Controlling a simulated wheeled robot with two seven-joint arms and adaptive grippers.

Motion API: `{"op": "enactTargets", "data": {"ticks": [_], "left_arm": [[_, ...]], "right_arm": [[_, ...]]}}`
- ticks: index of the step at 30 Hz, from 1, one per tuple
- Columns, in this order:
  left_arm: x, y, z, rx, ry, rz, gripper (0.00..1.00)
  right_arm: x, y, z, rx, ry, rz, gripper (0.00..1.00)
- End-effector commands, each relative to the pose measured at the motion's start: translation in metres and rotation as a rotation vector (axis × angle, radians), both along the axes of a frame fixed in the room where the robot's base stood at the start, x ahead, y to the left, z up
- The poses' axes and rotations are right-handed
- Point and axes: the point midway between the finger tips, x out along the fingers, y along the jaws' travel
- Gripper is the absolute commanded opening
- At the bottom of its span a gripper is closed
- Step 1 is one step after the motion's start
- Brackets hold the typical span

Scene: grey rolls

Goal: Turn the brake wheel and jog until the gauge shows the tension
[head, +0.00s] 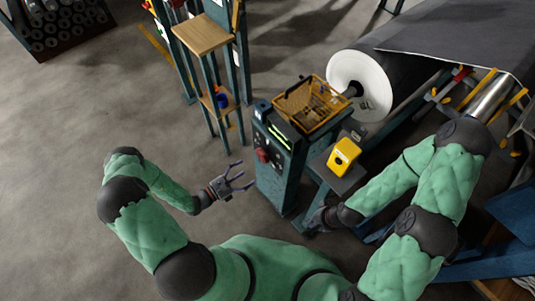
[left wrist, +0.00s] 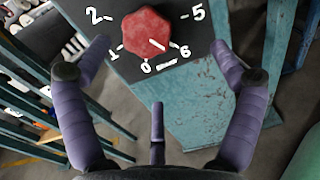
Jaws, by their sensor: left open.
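The brake wheel is a red faceted knob (head: 262,155) on the dark front panel of a teal console (head: 277,185). In the left wrist view the red knob (left wrist: 146,31) sits on a dial numbered 0 to 6, its white mark pointing towards the 6. My left gripper (head: 238,177) is open and empty in front of the panel; its fingers (left wrist: 160,70) are spread below and beside the knob, apart from it.
A yellow wire basket (head: 311,103) is behind the display. A large white-ended roll (head: 358,82) lies behind. A wooden-topped stand (head: 202,34) is at the back. Floor to the left is clear.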

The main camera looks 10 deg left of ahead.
Motion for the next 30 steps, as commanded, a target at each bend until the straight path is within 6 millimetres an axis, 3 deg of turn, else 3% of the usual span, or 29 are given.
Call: {"op": "enactTargets", "data": {"ticks": [5, 21, 30], "left_arm": [[0.01, 0.012, -0.001, -0.015, -0.02, 0.065, 0.93], [0.076, -0.04, -0.002, -0.014, -0.02, 0.058, 0.93], [0.091, -0.051, -0.001, -0.014, -0.018, 0.061, 0.93]], "right_arm": [[0.0, 0.0, -0.004, 0.0, 0.0, 0.0, 0.0], [0.0, 0.0, -0.024, 0.0, -0.001, 0.0, 0.0], [0.0, 0.0, -0.028, 0.0, -0.001, 0.0, 0.0]]}}
